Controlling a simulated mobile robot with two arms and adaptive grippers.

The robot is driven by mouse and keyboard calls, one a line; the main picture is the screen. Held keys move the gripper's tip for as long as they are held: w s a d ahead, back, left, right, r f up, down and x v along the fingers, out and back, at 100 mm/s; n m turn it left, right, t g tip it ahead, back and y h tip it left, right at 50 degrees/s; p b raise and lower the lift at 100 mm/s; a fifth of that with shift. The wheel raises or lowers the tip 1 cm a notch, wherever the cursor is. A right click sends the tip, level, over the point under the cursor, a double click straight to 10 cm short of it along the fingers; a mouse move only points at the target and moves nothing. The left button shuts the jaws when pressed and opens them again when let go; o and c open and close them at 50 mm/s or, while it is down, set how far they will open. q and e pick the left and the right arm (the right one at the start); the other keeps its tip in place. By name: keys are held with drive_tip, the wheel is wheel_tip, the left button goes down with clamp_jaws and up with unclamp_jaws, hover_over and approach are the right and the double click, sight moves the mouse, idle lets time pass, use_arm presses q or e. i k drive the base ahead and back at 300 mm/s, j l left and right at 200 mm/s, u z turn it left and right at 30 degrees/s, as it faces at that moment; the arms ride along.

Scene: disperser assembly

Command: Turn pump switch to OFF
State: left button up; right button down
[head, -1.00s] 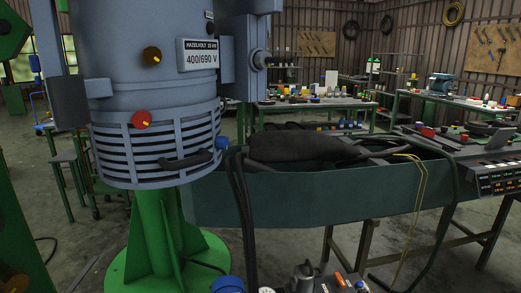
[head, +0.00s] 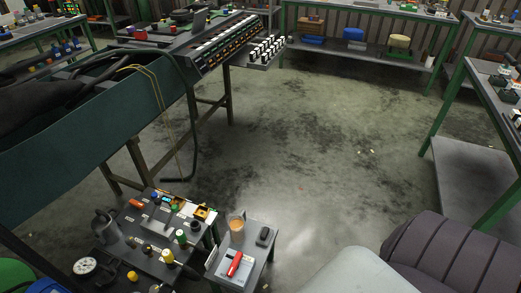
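Neither of my grippers is in the head view. A low dark panel bench (head: 135,232) with knobs, valves, small coloured parts and a round gauge (head: 85,266) stands at the lower left. A sloped console (head: 222,48) with rows of lit displays or buttons stands at the upper left centre. I cannot make out which control is the pump switch, and labels are too small to read.
A small grey side table (head: 256,262) holds a red object (head: 235,264), an orange cup (head: 237,224) and a black device (head: 263,236). A green trough (head: 90,130) stands left. A dark padded seat (head: 455,250) fills the lower right. Open floor lies mid-view.

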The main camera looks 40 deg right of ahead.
sight(234, 265)
drive_tip(key=z, duration=0.85)
